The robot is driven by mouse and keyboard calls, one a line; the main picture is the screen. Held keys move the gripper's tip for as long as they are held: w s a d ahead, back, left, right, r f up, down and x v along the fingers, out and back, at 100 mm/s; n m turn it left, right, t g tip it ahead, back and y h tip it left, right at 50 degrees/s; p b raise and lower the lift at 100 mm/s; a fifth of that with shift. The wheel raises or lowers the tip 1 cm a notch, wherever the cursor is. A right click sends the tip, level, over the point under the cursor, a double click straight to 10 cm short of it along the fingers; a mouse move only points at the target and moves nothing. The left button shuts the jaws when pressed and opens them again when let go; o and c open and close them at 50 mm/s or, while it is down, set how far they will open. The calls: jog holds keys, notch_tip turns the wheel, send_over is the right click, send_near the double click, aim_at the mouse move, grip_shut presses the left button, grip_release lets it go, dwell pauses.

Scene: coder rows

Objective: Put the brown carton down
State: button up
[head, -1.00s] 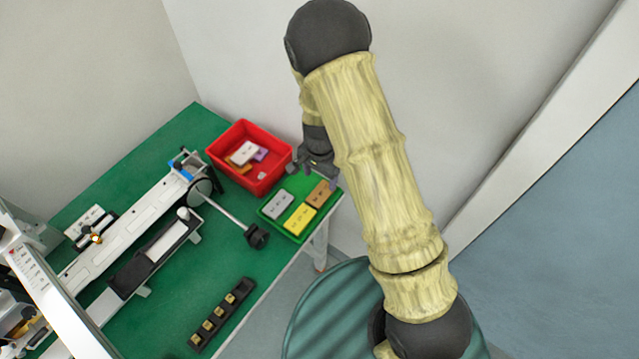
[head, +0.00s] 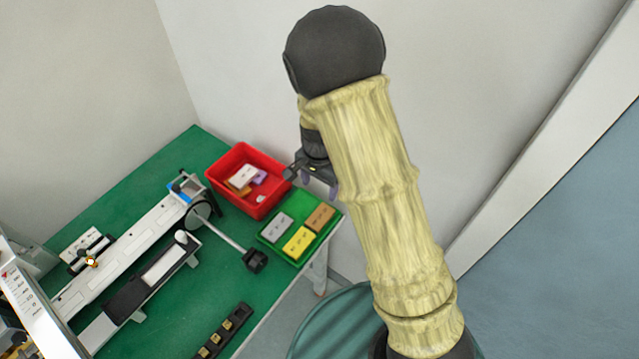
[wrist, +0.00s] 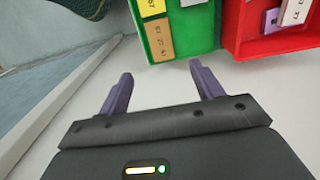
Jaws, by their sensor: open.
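The brown carton (head: 320,217) lies in the green tray (head: 291,258) at the table's right edge, beside a yellow carton (head: 299,242) and a grey one (head: 277,226). In the wrist view the brown carton (wrist: 158,40) lies at the tray's near end, apart from my fingers. My gripper (wrist: 160,90) is open, with nothing between its two purple fingers. In the head view my gripper (head: 318,186) hangs above and a little behind the tray, partly hidden by my arm.
A red bin (head: 270,205) with several cartons in it stands just left of and behind the green tray. A long white-and-black machine (head: 140,255) with a protruding rod fills the table's left. A dark strip with small brass pieces (head: 222,332) lies at the front. A wall rises behind.

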jog(key=s+d+r+n+t, duration=0.2)
jog(key=s+d+r+n, duration=0.5)
jog(key=s+d+r, duration=0.5)
jog(key=shift+s+d+r+n+t, duration=0.3)
jog(key=shift+d+r, duration=0.15)
jog(key=shift+d, duration=0.25)
jog(key=shift+c, duration=0.3)
